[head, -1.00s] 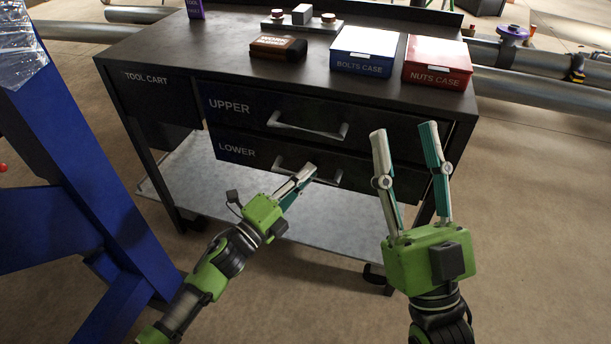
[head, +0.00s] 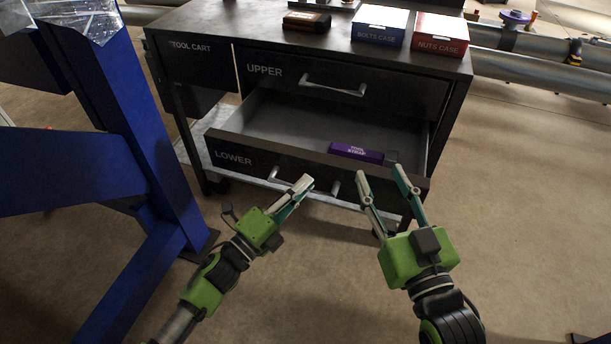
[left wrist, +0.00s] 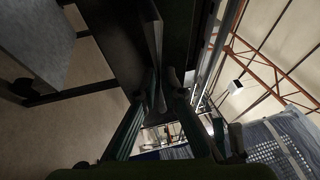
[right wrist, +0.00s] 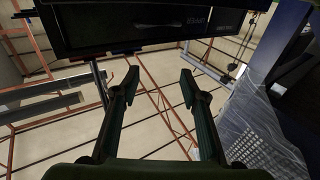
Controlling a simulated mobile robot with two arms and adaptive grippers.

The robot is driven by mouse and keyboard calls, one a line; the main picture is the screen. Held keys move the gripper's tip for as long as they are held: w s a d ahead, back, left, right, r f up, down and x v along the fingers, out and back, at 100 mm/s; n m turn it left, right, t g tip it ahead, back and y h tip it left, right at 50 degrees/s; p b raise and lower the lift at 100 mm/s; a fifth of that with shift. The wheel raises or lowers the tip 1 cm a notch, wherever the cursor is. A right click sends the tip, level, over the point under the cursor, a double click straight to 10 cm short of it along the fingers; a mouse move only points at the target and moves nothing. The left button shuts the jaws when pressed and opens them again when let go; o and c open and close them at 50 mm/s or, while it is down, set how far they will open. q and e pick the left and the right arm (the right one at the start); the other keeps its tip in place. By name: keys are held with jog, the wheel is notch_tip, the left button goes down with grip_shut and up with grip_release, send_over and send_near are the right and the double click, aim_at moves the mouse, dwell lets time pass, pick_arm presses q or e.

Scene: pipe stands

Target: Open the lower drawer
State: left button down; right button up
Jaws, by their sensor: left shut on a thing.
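The lower drawer (head: 232,158) of the black tool cart (head: 195,47) stands pulled out, with its inside showing. A purple box (head: 356,153) lies in it towards the right. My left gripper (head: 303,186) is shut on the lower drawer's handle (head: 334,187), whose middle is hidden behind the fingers. In the left wrist view the fingers (left wrist: 157,85) close together at a dark panel. My right gripper (head: 380,172) is open and empty, in front of the right part of the drawer front. It also shows open in the right wrist view (right wrist: 160,75). The upper drawer (head: 290,80) is closed.
A brown box (head: 306,21), a blue bolts case (head: 379,26) and a red nuts case (head: 441,34) sit on the cart top. A blue stand (head: 150,130) rises close on the left. Pipes (head: 545,70) lie behind at right. The floor in front is clear.

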pick_arm(q)
jog(key=shift+s+a, duration=0.15)
jog(key=shift+s, duration=0.4)
jog(key=shift+s+a, duration=0.15)
jog(key=shift+s, duration=0.35)
pick_arm(e)
jog(key=shift+s+d+f+g+h, duration=0.15)
jog(key=shift+f+g, duration=0.25)
jog(key=shift+f, duration=0.4)
jog(key=shift+s+d+f+g+h, duration=0.1)
jog(key=shift+f+g+h, duration=0.25)
jog(key=shift+f, duration=0.45)
pick_arm(q)
jog(key=c, duration=2.1)
grip_release()
jog(key=v, duration=1.2)
jog(key=shift+f, duration=0.1)
